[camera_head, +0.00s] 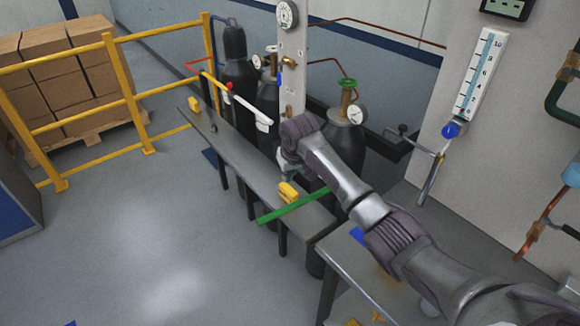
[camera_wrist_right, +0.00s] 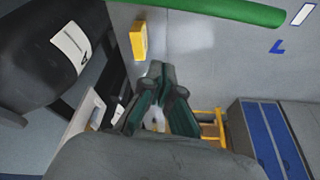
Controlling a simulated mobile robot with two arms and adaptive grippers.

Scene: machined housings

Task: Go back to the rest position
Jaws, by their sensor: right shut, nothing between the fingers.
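My right arm reaches in from the lower right of the head view. Its gripper (camera_head: 287,168) hangs over the narrow grey bench (camera_head: 235,152), in front of the gas cylinders. In the right wrist view the dark green fingers (camera_wrist_right: 160,80) are shut and empty. A green bar (camera_head: 296,206) and a yellow block (camera_head: 288,192) are close by, towards the bench's near end. The wrist view also shows the green bar (camera_wrist_right: 215,10) and the yellow block (camera_wrist_right: 138,40), both apart from the fingers. My left gripper is not in view.
Dark cylinders (camera_head: 238,75) stand behind the bench. A white bar (camera_head: 245,108) lies above it. A post with a gauge (camera_head: 288,14) rises behind the gripper. Another table (camera_head: 372,278) is at the lower right. Yellow railings (camera_head: 125,75) stand at left. The floor in front is clear.

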